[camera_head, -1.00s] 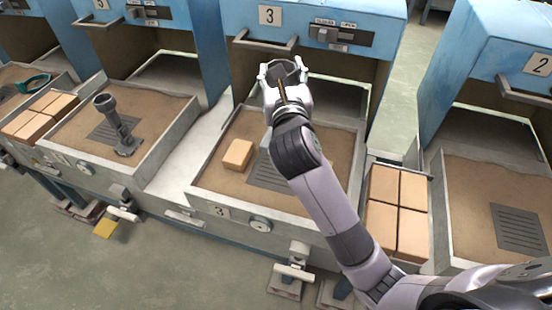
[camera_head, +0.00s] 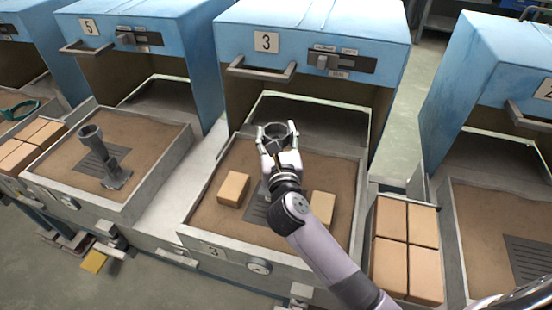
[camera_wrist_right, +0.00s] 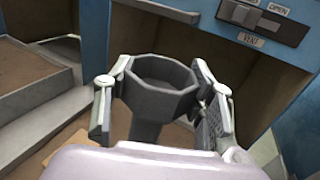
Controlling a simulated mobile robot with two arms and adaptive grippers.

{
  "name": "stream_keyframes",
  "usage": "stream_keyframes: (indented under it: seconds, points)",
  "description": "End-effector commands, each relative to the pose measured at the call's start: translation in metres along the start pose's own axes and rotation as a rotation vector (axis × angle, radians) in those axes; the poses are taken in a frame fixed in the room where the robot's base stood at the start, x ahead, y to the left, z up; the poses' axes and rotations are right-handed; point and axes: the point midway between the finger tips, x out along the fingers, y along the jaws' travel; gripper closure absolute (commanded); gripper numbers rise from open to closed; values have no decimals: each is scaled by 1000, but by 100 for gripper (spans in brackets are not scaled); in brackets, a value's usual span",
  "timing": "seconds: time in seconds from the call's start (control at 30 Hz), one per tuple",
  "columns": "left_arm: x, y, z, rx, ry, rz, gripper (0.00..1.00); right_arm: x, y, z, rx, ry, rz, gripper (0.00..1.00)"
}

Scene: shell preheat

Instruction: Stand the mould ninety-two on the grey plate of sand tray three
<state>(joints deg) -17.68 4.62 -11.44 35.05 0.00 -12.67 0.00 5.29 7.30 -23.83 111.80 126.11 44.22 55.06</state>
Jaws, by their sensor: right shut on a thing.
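My right gripper (camera_head: 278,140) is shut on a dark grey mould (camera_head: 276,131) with a round, hollow top. The right wrist view also shows the mould (camera_wrist_right: 160,95) between the two fingers (camera_wrist_right: 163,105); its lower part is mostly hidden and no number on it can be read. Gripper and mould are above sand tray three (camera_head: 213,250). The grey slotted plate (camera_head: 258,212) lies on the sand, partly covered by my wrist and arm. I cannot tell whether the mould's foot touches the plate. My left gripper is not in view.
In tray three one tan brick (camera_head: 233,188) lies left of the plate and another (camera_head: 321,208) right of it. Oven three (camera_head: 310,35) is open behind. Tray five holds another grey mould (camera_head: 105,158). Stacked bricks (camera_head: 405,250) stand right of tray three.

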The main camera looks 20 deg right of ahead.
Motion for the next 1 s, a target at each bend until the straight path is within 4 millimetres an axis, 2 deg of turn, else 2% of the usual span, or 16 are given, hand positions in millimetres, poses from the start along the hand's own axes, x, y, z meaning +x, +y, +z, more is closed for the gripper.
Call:
stream_keyframes:
  seconds: [0.1,0.27,0.5,0.93,0.97,1.0]
  points:
    - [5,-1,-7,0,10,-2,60,0,0,-18,-1,-3,1,100]
    - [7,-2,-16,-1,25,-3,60,0,0,-29,0,-3,0,100]
    - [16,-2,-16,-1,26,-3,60,0,1,-64,-1,-3,1,100]
    - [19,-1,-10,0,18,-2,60,0,0,-70,1,-4,1,100]
    - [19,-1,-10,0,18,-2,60,0,0,-72,0,-1,0,49]
    - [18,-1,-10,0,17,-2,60,0,0,-71,0,-1,1,47]
